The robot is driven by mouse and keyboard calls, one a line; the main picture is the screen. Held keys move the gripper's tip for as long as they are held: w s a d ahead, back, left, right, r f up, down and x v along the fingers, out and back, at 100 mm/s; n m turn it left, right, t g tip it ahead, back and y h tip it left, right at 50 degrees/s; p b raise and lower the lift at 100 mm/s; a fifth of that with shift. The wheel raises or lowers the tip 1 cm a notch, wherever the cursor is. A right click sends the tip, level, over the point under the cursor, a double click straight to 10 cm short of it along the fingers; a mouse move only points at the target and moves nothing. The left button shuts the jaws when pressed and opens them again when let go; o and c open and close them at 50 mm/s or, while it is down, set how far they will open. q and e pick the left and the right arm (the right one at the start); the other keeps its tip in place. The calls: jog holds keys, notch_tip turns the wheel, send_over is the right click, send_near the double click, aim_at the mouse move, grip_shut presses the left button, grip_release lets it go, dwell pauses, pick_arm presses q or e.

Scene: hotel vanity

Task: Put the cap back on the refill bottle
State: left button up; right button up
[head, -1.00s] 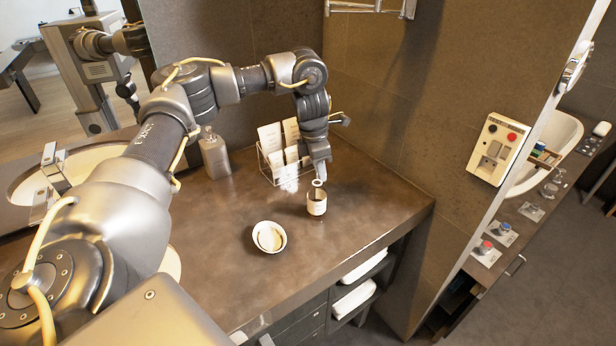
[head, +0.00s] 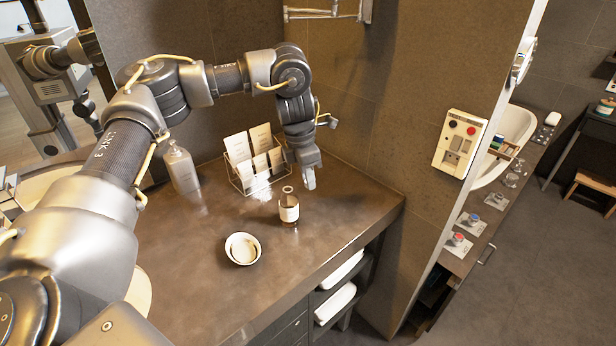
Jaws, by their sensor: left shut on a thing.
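A small dark bottle with a pale label (head: 289,212) stands upright on the brown counter. It looks like the refill bottle, with a pale ring at its top. My left gripper (head: 309,181) points down just right of the bottle's top and appears apart from it. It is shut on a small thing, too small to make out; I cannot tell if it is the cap. I see no cap lying on the counter. My right gripper is not in view.
A white bowl (head: 242,249) sits in front and left of the bottle. A wire rack of cards (head: 254,163) stands close behind it, and a grey pump dispenser (head: 181,169) stands further left. The wall (head: 375,110) bounds the counter behind; the front right counter is clear.

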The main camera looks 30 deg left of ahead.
pick_arm(q)
jog(key=s+d+f+m+g, duration=0.1)
jog(key=s+d+f+m, duration=0.2)
jog(key=m, duration=0.6)
jog(key=s+d+f+m+g, duration=0.1)
jog(key=s+d+f+m, duration=0.1)
jog(key=s+d+m, duration=0.5)
jog(key=s+m, duration=0.2)
jog(key=shift+s+d+f+g, duration=0.2)
jog(key=shift+s+f+g, duration=0.1)
jog(key=shift+s+f, duration=0.1)
